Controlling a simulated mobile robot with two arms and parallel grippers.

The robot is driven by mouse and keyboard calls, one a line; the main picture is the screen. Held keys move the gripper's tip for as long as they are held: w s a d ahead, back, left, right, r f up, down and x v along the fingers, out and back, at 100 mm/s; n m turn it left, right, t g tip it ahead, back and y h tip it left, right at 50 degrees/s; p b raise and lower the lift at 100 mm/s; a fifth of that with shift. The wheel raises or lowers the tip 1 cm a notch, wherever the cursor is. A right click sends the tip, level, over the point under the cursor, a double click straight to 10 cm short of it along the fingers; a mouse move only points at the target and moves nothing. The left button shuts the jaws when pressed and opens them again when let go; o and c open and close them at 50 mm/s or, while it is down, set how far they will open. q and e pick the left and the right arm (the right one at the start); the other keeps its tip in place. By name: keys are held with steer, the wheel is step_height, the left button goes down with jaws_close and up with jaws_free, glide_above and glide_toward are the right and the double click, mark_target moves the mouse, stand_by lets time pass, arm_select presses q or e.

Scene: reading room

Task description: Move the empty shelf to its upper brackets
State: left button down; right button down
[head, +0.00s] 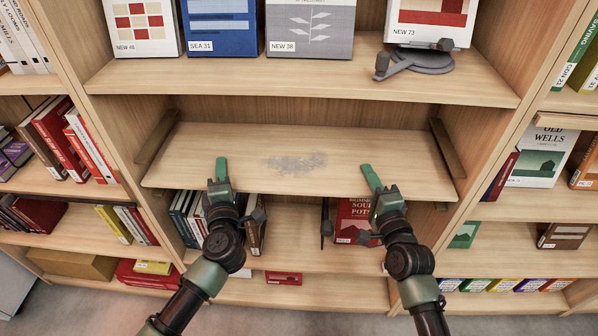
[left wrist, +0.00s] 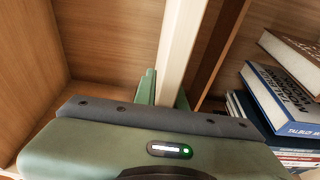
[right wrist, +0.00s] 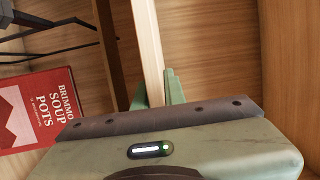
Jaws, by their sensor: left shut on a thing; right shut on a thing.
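The empty shelf (head: 330,150) is a pale wooden board with a grey dusty smudge in its middle. It spans the central bay in the head view. My left gripper (head: 221,175) is shut on its front edge, left of the middle. My right gripper (head: 373,180) is shut on the same edge, right of the middle. The board's edge runs between the fingers in the left wrist view (left wrist: 172,70) and the right wrist view (right wrist: 150,60). A dark wooden bracket (head: 157,137) shows at the board's left end and another bracket (head: 447,147) at its right end.
The shelf above (head: 300,83) carries display books and a dark grey metal stand (head: 420,60). The shelf below (head: 310,214) holds upright books at the left, a red book (head: 352,218) and dark bookends. Side bays hold more books.

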arm_select(q)
steer(key=shift+s+r, duration=0.1)
arm_select(e)
steer(key=shift+s+r, duration=0.1)
